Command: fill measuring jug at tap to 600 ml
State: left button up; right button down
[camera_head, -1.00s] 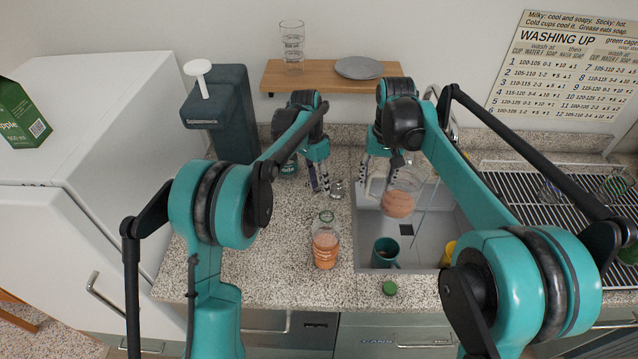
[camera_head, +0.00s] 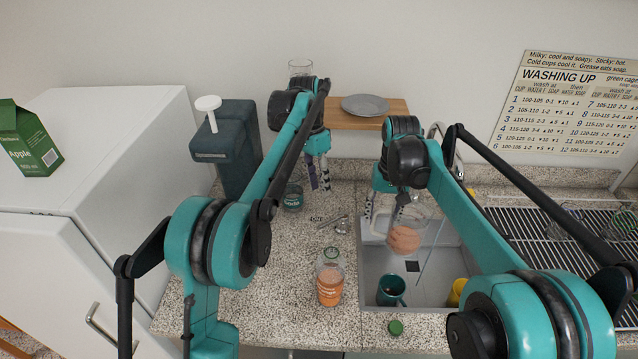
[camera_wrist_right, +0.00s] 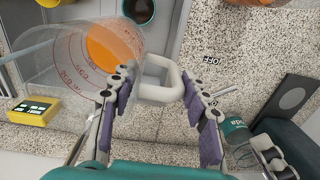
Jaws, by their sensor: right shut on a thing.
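The clear measuring jug (camera_head: 408,222) hangs over the sink (camera_head: 376,262); its lower part looks orange. It also shows in the right wrist view (camera_wrist_right: 62,62), tilted in that picture, with red graduations; I cannot read the level. My right gripper (camera_head: 383,208) is shut on its white handle (camera_wrist_right: 163,82). The tap (camera_head: 440,135) is mostly hidden behind my right arm. A thin pale line runs beside the jug; I cannot tell if it is water. My left gripper (camera_head: 319,180) is above the counter behind the metal lever (camera_head: 341,224), apart from it; its opening is unclear.
A jar with orange contents (camera_head: 330,285) stands left of the sink. A teal mug (camera_head: 390,292) and a yellow cup (camera_head: 456,292) are in the sink. A green cap (camera_head: 395,327) lies at the front edge. A drying rack (camera_head: 545,235) is at right.

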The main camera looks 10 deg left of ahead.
jog(key=d, duration=0.5)
jog(key=w+d, duration=0.1)
jog(key=d, duration=0.2)
jog(key=shift+w+d, duration=0.1)
jog(key=shift+d, duration=0.2)
dwell(6.9)
